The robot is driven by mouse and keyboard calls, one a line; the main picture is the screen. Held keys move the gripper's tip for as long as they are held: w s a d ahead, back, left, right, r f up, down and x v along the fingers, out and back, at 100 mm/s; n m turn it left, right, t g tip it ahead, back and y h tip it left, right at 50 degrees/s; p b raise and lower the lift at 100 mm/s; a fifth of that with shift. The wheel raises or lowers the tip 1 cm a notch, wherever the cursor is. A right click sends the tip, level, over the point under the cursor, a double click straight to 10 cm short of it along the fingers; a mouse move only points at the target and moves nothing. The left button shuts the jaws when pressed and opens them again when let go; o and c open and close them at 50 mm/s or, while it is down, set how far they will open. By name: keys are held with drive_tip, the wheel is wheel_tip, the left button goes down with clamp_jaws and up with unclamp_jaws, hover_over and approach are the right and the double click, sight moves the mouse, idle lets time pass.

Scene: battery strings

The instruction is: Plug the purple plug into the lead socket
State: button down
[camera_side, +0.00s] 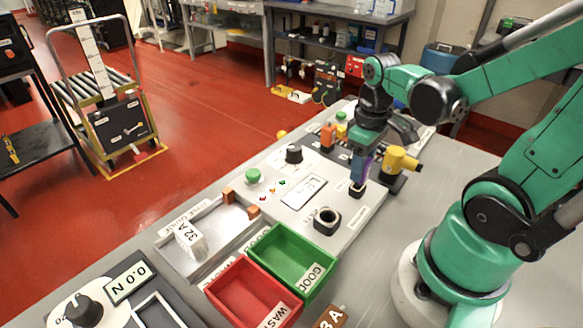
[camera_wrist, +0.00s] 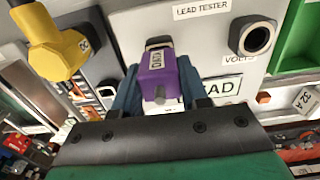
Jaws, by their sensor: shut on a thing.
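The purple plug (camera_wrist: 158,75), labelled DATA, sits between the blue fingers of my gripper (camera_wrist: 155,95) in the wrist view. In the side view the plug (camera_side: 361,165) points down below my gripper (camera_side: 363,152), which is shut on it. A small black socket (camera_side: 357,191) on the tester panel lies directly under the plug; its black edge (camera_wrist: 158,42) shows at the plug's far end in the wrist view. I cannot tell whether the plug's tip is inside the socket or just above it.
A yellow plug (camera_side: 402,160) stands close to the right of my gripper. The light tester panel (camera_side: 345,238) carries a round black socket (camera_side: 327,220). Green (camera_side: 315,257) and red (camera_side: 292,297) bins and a tray with a 32 A block (camera_side: 190,240) lie in front.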

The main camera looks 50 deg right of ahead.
drive_tip(key=shift+f, duration=0.85)
drive_tip(key=shift+c, duration=1.9)
unclamp_jaws()
drive_tip(key=shift+r, duration=2.75)
drive_tip(key=w+a+r+t, duration=0.3)
drive_tip(key=w+a+t, duration=0.3)
drive_tip(key=a+t, duration=0.1)
drive_tip(key=shift+a, duration=0.75)
